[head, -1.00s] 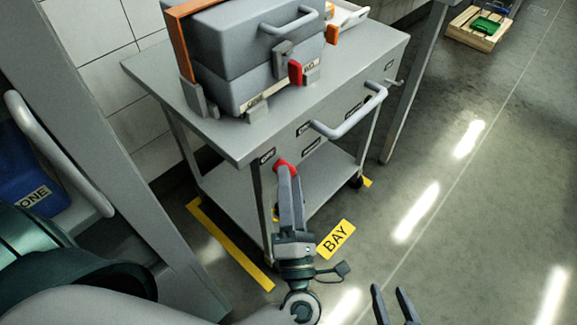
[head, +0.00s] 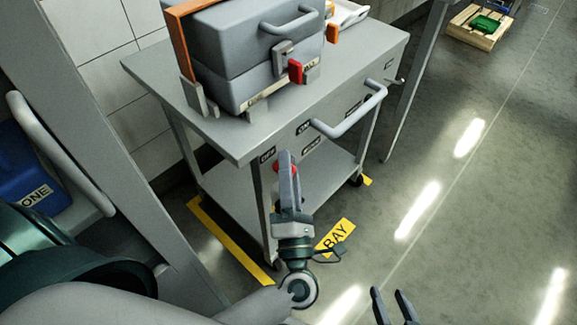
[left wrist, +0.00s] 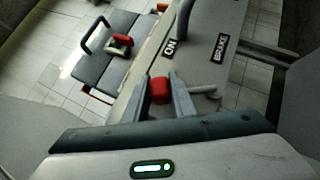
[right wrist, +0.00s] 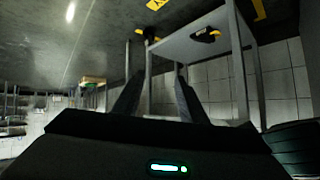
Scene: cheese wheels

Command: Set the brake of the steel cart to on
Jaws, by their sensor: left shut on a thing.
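The steel cart (head: 230,135) stands ahead in the head view. Its front panel has an OFF label (head: 267,155) at the left corner, an ON label (head: 303,127) and a BRAKE label (head: 311,145). The brake's red knob (left wrist: 160,90) is between my left gripper's fingers in the left wrist view, with a grey lever (left wrist: 203,90) running right from it. The ON label (left wrist: 170,47) is just beyond the knob there. My left gripper (head: 286,156) is shut on the knob and partly hides it in the head view. My right gripper (head: 392,293) is open and empty, low over the floor.
A grey case (head: 255,55) with a red latch sits on the cart top. The cart's push handle (head: 350,115) juts out right of the brake. A grey post and a blue bin (head: 30,170) stand at the left.

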